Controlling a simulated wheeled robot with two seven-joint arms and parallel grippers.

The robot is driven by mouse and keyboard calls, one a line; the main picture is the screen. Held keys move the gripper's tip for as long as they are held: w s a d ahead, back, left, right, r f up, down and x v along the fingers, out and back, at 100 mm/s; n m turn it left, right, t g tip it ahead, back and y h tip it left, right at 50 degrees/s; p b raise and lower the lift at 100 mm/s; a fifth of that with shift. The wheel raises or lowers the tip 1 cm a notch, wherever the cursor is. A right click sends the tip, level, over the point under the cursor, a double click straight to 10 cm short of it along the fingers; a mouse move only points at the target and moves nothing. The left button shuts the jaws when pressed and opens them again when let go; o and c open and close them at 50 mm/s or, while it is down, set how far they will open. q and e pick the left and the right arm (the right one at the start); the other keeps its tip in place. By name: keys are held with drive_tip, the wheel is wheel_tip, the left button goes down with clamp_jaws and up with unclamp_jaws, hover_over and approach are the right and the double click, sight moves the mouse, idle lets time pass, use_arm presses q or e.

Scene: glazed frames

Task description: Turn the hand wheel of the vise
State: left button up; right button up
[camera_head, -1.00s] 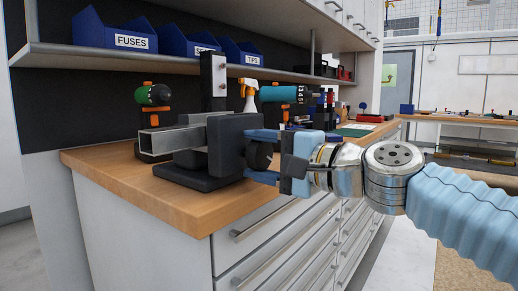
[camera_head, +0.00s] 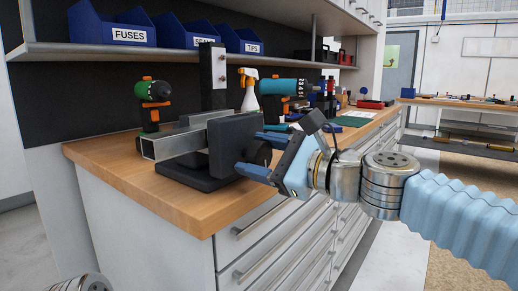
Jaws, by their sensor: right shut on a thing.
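The vise is a dark block (camera_head: 228,146) on a dark base at the front of the wooden workbench (camera_head: 110,160). A square grey metal tube (camera_head: 172,143) sticks out to its left. The dark round hand wheel (camera_head: 261,154) is on the vise's right side, partly hidden by my gripper. My right gripper (camera_head: 262,155) comes in from the right with its blue fingers on either side of the wheel, one above and one below, and is shut on it. My left gripper is out of view; only a metal piece of my arm shows at the bottom left.
A green and orange drill (camera_head: 153,93), a teal drill (camera_head: 283,87) and a spray bottle (camera_head: 249,92) stand behind the vise. Blue bins (camera_head: 112,24) line the shelf (camera_head: 110,52) above. Drawers with bar handles are below the bench top. The floor to the right is clear.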

drive_tip(key=shift+f+m, duration=0.1)
drive_tip(key=shift+m, duration=0.5)
drive_tip(key=o, duration=1)
drive_tip(key=shift+d, duration=0.1)
drive_tip(key=shift+o, duration=0.2)
drive_tip(key=shift+d, duration=0.1)
drive_tip(key=v, duration=1.3)
drive_tip(key=shift+s+d, duration=0.25)
drive_tip(key=shift+s, duration=0.05)
